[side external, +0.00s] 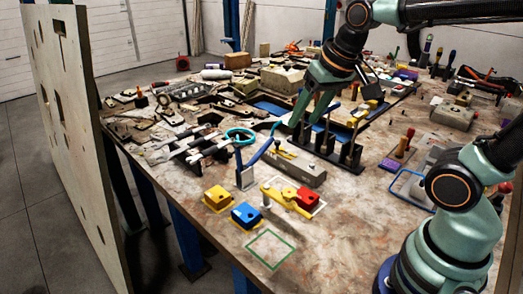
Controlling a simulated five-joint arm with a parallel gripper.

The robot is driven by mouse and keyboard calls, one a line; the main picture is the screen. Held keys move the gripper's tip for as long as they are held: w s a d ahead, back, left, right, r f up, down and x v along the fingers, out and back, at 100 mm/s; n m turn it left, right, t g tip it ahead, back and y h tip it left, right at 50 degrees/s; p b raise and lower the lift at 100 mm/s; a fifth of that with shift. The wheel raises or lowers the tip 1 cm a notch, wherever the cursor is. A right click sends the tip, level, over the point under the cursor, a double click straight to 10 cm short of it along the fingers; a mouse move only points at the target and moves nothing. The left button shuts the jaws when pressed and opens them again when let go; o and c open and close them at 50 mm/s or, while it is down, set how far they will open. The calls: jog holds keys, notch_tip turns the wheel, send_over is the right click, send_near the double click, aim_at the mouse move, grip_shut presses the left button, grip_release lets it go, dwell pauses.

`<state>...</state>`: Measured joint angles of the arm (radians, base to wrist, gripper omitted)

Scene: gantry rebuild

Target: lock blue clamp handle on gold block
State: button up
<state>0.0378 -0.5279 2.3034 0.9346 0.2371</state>
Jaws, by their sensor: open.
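A blue toggle clamp (245,176) stands on the table left of centre. Its long blue handle (261,149) slants up to the right, raised off the table. A yellow-gold block (217,199) with a dark hole sits on a yellow outline, left of the clamp and apart from it. My gripper (298,118), with pale green fingers, points down and left. In the picture its tips are just right of the blue handle's upper end; I cannot tell whether they touch. It is open, with nothing visibly held.
A blue block (246,215) sits in front of the clamp. A yellow clamp arm (284,197) reaches toward a red block (308,199). A grey fixture (292,168) lies behind, beside a black tool rack (330,150). The empty green square (270,249) marks free table at front.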

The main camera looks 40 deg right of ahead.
jog(key=w+d+m+g, duration=0.2)
jog(key=w+d+m, duration=0.2)
jog(key=w+m, duration=0.4)
jog(key=m+g, duration=0.1)
jog(key=m, duration=0.5)
send_near(268, 142)
jog(key=f, duration=0.3)
jog(key=w+f, duration=0.1)
jog(key=f, duration=0.5)
jog(key=shift+w+f, duration=0.25)
jog(key=shift+w, duration=0.1)
grip_shut()
